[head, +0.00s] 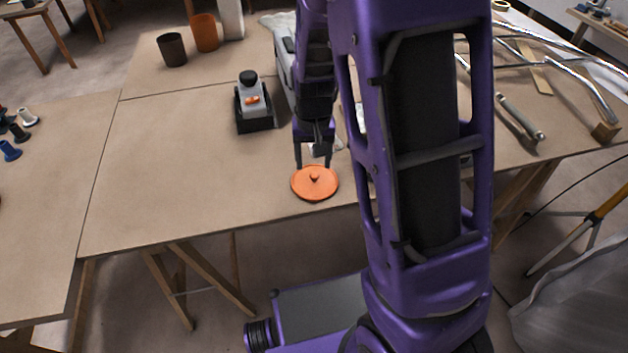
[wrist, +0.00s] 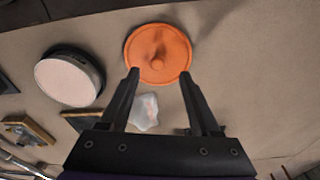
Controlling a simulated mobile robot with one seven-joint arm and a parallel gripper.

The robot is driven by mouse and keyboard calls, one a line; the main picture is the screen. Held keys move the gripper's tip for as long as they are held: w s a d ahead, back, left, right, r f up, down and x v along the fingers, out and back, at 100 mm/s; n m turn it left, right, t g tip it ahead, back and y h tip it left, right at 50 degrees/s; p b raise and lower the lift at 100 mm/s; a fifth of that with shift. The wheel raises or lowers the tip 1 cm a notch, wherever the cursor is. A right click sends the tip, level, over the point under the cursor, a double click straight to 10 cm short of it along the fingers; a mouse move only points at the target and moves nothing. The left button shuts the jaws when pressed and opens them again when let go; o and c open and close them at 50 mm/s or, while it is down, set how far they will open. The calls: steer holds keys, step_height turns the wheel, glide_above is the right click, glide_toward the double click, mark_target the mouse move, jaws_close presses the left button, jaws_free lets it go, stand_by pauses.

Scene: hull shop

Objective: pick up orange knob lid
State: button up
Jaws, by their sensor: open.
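The orange knob lid (head: 315,184) lies flat on the brown table near its front edge, with a small round knob at its centre. It also shows whole in the wrist view (wrist: 158,54), at the top middle, just beyond the fingertips. My gripper (head: 313,163) is above the table at the lid's far side in the head view. In the wrist view my gripper (wrist: 160,75) has its two fingers spread apart with nothing between them. I cannot tell how high the fingertips are above the lid.
A grey and black device (head: 252,104) stands behind and left of the lid. A dark cup (head: 172,50) and an orange cup (head: 204,33) stand at the back. A round pale-topped object (wrist: 70,76) and a crumpled whitish piece (wrist: 145,112) lie near my gripper. Table left of the lid is clear.

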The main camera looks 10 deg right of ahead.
mark_target(314, 175)
steer(key=shift+w+d+f+b, duration=0.1)
steer(key=shift+w+f+b, duration=0.1)
steer(key=shift+f, duration=0.7)
steer(key=shift+w+d+f+b, duration=0.1)
steer(key=shift+w+f+b, duration=0.1)
steer(key=shift+f, duration=0.65)
steer(key=shift+w+d+f+b, duration=0.1)
steer(key=shift+f+b, duration=0.1)
steer(key=shift+f, duration=0.7)
jaws_close()
